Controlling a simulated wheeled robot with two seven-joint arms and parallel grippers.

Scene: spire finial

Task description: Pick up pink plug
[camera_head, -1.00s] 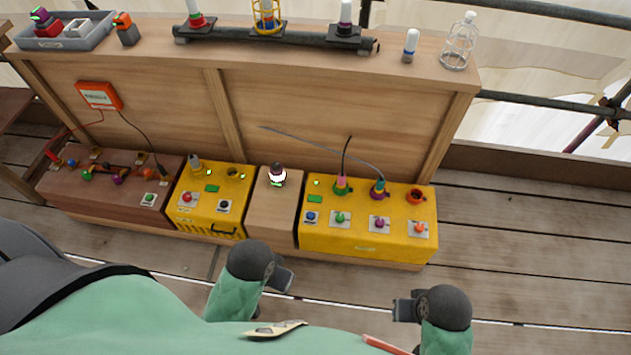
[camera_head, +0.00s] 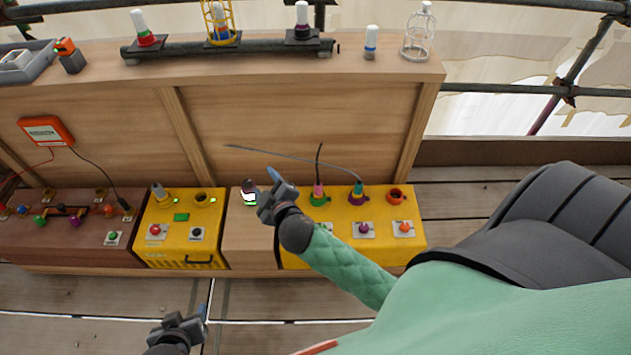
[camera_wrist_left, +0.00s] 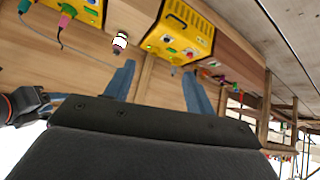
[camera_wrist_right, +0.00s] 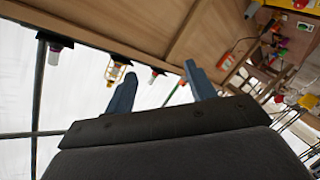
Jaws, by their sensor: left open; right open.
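The pink plug (camera_head: 318,189) stands upright in the green socket (camera_head: 319,200) on top of the right yellow box, with a dark cable rising from it. The pink plug also shows at the upper left of the left wrist view (camera_wrist_left: 68,10). My right gripper (camera_head: 277,187) is open and empty, left of the plug and apart from it, near the dark-and-white object on the wooden block. My left gripper (camera_head: 183,324) is open and empty, low in front of the left yellow box. The right wrist view does not show the plug.
A teal plug (camera_head: 357,187) with a grey cable stands in a purple socket right of the pink plug. An orange socket (camera_head: 396,196) is further right. A wooden panel (camera_head: 290,120) rises behind the boxes. A shelf with bottles and a pipe rack (camera_head: 235,48) is above.

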